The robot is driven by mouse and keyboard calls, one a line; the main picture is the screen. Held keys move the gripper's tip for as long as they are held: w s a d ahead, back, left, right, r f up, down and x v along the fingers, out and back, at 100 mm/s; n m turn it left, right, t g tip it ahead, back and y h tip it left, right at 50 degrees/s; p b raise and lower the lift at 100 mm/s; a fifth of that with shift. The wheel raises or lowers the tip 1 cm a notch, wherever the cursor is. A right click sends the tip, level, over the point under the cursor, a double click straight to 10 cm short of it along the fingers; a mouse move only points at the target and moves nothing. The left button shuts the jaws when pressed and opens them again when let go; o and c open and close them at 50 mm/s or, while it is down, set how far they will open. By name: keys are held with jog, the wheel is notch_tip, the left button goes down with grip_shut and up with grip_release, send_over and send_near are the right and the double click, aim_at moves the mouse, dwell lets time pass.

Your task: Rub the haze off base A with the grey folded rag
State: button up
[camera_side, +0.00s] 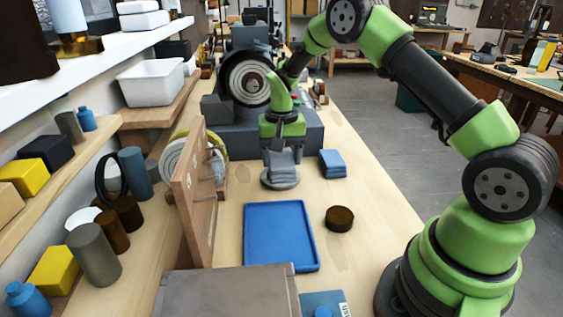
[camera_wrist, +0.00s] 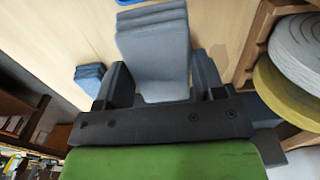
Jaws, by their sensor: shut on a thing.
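The grey folded rag (camera_side: 281,161) is held between the fingers of my gripper (camera_side: 283,150), which is shut on it. In the wrist view the rag (camera_wrist: 152,45) hangs in layers between the two dark fingers of my gripper (camera_wrist: 160,88). No label for base A is readable, and any haze is too small to tell.
A blue folded cloth (camera_side: 332,163) lies to the right of the grey base. A blue tray (camera_side: 276,267) and a dark brown round piece (camera_side: 340,218) lie nearer the camera. A wooden upright panel (camera_side: 186,195) stands close on the left. Bare bench lies between the base and tray.

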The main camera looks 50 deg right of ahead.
jog(key=s+d+r, duration=0.4)
jog(key=r, duration=0.1)
jog(key=shift+s, duration=0.15)
dwell(0.6)
jog(key=shift+d, duration=0.15)
dwell(0.9)
jog(key=shift+w+d+f, duration=0.1)
jog(key=shift+w+f, duration=0.9)
jog(key=shift+w, duration=0.45)
jog(key=shift+w+d+f, duration=0.1)
jog(key=shift+w+f, duration=0.85)
jog(key=shift+w, duration=0.5)
jog(key=shift+w+d+f, duration=0.1)
jog(key=shift+w+f, duration=0.9)
jog(key=shift+w, duration=0.45)
jog(key=shift+w+d, duration=0.6)
jog(key=shift+d, duration=0.3)
